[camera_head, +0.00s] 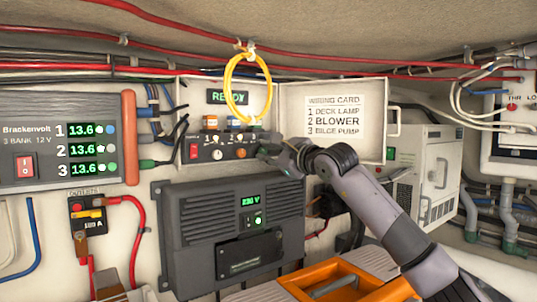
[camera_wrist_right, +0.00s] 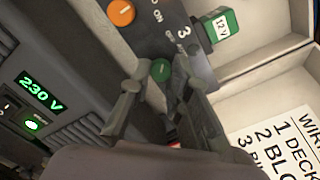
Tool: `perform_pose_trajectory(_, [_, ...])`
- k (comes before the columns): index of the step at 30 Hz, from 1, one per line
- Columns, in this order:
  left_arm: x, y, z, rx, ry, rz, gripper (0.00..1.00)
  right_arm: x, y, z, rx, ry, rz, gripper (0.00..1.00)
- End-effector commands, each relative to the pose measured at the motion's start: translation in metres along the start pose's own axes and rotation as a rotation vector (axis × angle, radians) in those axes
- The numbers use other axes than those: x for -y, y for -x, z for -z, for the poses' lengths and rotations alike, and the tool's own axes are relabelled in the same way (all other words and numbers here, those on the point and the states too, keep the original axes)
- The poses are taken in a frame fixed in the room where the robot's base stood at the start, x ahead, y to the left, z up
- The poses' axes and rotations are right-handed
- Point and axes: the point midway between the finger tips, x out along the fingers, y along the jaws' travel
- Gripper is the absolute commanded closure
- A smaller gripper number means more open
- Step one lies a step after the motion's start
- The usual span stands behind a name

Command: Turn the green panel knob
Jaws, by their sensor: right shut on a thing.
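The green knob (camera_wrist_right: 161,70) is on the grey control panel (camera_wrist_right: 170,35), at the end marked 3. The orange knob (camera_wrist_right: 121,12) is farther along that panel. My right gripper (camera_head: 268,152) reaches in from the right to the panel's right end and covers the green knob in the head view. In the right wrist view my right gripper (camera_wrist_right: 160,85) has a finger on either side of the green knob and is shut on it. The knob's pointer direction cannot be made out. My left gripper is not in view.
The panel sits in an open box with a READY display (camera_head: 228,97) and a wiring card (camera_head: 337,115) on its lid. A yellow cable coil (camera_head: 231,85) hangs in front. The 230 V unit (camera_head: 190,235) is below. An orange tray (camera_head: 300,284) is at the bottom.

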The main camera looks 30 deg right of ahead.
Motion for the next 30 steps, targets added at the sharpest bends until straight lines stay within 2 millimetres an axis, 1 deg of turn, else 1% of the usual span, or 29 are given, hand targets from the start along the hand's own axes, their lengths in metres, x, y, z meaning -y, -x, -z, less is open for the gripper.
perform_pose_trajectory(1, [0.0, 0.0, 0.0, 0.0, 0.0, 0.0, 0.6, 0.0, 0.0, 0.0, 0.0, 0.001, 0.0, 0.82])
perform_pose_trajectory(10, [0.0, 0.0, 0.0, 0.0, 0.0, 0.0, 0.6, 0.0, 0.0, 0.0, 0.0, 0.0, 0.0, 0.62])
perform_pose_trajectory(20, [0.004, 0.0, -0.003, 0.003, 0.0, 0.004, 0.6, 0.0, 0.003, 0.0, 0.0, 0.0, 0.0, 0.62])
perform_pose_trajectory(23, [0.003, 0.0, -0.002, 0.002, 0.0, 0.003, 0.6, 0.001, 0.012, 0.001, 0.0, 0.0, 0.002, 0.62])
perform_pose_trajectory(26, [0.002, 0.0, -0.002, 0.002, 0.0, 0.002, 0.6, 0.001, 0.028, 0.001, -0.001, 0.003, 0.002, 0.62])
perform_pose_trajectory(30, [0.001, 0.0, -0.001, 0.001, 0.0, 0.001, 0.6, 0.0, 0.059, 0.002, -0.002, 0.003, 0.001, 0.62])
